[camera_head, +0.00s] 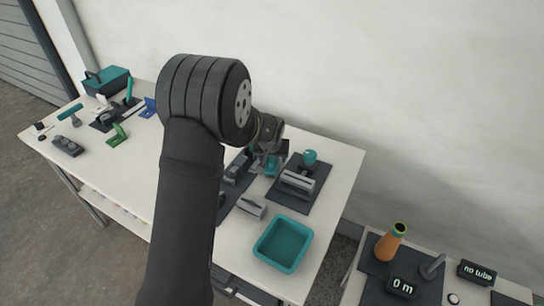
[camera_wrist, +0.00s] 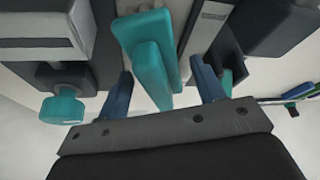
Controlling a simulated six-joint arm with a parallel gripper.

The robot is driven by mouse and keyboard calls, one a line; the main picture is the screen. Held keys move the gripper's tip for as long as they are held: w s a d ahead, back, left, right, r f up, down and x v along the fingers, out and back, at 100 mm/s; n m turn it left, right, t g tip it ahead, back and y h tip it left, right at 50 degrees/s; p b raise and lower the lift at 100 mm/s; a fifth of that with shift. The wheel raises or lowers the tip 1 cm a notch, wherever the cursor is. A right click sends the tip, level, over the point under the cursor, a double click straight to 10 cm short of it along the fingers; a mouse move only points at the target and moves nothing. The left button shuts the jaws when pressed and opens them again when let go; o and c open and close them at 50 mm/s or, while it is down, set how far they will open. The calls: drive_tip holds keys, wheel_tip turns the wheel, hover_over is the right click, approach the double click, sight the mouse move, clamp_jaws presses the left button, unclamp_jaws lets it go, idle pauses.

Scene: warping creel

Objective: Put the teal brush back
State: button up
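A teal block-shaped piece (camera_wrist: 152,70), which I take to be the brush, stands between my gripper's fingers in the wrist view. Its teal also shows under my wrist in the head view (camera_head: 272,166). I cannot make out bristles. My gripper (camera_wrist: 165,90) has two blue fingers spread wide, one on each side of the teal piece. A gap shows between the piece and the right finger; contact on the left is unclear. In the head view my gripper (camera_head: 268,158) is low over the table, partly hidden by my arm.
A grey roller device (camera_head: 298,180) with a teal knob (camera_head: 310,156) stands right of my gripper on a dark mat. A teal tray (camera_head: 283,244) sits near the front edge. A grey block (camera_head: 251,207) lies left of it. A teal toolbox (camera_head: 106,80) stands far left.

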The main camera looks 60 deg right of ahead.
drive_tip(key=shift+r, duration=0.55)
drive_tip(key=v, duration=1.1)
drive_tip(key=shift+a+r, duration=0.25)
drive_tip(key=x, duration=1.1)
drive_tip(key=shift+d+f, duration=0.1)
drive_tip(key=shift+f, duration=0.05)
drive_tip(key=shift+d+f, duration=0.1)
drive_tip(key=shift+f, duration=0.6)
drive_tip(key=shift+r, duration=0.35)
